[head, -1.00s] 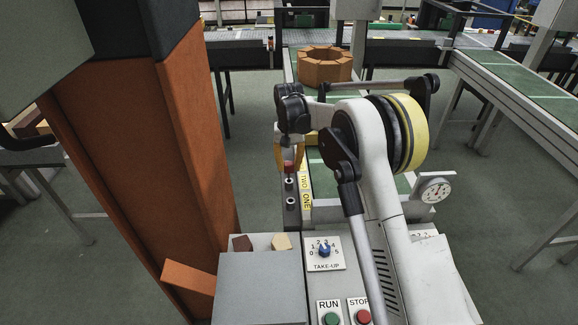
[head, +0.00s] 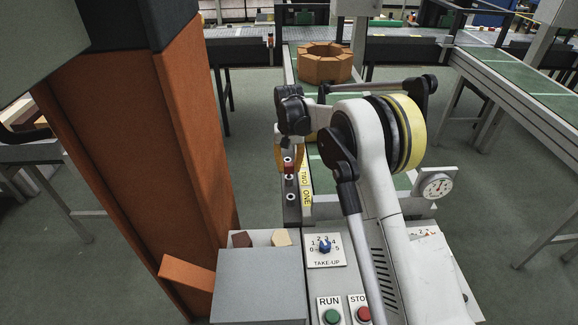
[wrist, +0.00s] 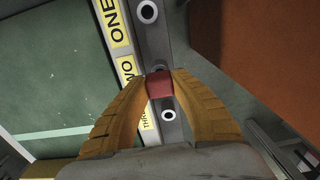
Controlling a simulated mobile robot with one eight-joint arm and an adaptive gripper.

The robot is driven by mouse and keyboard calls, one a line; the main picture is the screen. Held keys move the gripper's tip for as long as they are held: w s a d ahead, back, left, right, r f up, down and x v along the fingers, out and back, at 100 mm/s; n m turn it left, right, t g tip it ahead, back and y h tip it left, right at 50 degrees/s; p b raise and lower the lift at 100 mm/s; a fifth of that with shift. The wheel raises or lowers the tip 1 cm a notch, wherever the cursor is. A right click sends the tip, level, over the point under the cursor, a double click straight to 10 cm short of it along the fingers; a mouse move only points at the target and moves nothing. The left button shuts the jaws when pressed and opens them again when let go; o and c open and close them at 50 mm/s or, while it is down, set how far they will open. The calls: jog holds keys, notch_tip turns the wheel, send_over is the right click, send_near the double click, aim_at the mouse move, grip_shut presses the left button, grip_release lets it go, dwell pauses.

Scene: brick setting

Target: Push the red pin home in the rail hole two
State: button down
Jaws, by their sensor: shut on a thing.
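The red pin (wrist: 159,86) is between my gripper's two yellow fingertips in the wrist view, beside the TWO label (wrist: 127,68). My gripper (wrist: 159,77) is shut on it. In the head view the red pin (head: 289,170) shows at the rail, level with the TWO label. The dark rail (head: 291,213) has light-rimmed holes: hole one (wrist: 148,12) and the hole by the THREE label (wrist: 168,115) are in view and empty. Hole two is hidden beneath the pin. I cannot tell how deep the pin sits.
A green belt (wrist: 55,75) runs beside the rail. An orange post (head: 140,150) stands close on the left. A grey box (head: 262,285), a take-up knob (head: 325,246) and RUN and STOP buttons are in front. A dial gauge (head: 437,188) is at right.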

aim_at(289, 164)
jog(key=shift+f+b, duration=0.55)
jog(key=shift+f, duration=0.4)
jog(key=c, duration=0.7)
grip_release()
jog(key=shift+o, duration=0.2)
jog(key=shift+r, duration=0.1)
jog(key=shift+r+p, duration=1.7)
jog(key=shift+r, duration=1.25)
